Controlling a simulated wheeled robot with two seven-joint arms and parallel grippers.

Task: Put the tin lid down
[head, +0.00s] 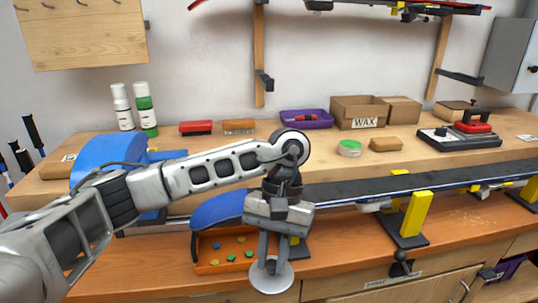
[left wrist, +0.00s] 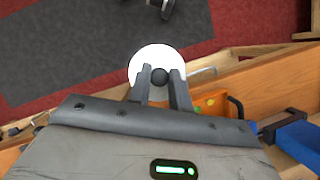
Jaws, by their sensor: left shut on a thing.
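The tin lid (head: 271,281) is a round white disc with a dark knob on top. My left gripper (head: 270,262) is shut on the knob and holds the lid at the front edge of the lower bench, just right of the orange tray. In the left wrist view, the lid (left wrist: 150,55) lies beyond my fingertips (left wrist: 160,78), with the black knob between them and floor behind it. A round tin with green contents (head: 349,148) stands on the upper shelf. My right gripper is not in view.
The orange tray (head: 206,268) holds several green and yellow bits. A ski (head: 360,187) lies along the bench on yellow supports (head: 416,214). A brown block (head: 386,144), a purple tray (head: 306,126) and a WAX box (head: 358,113) stand on the shelf.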

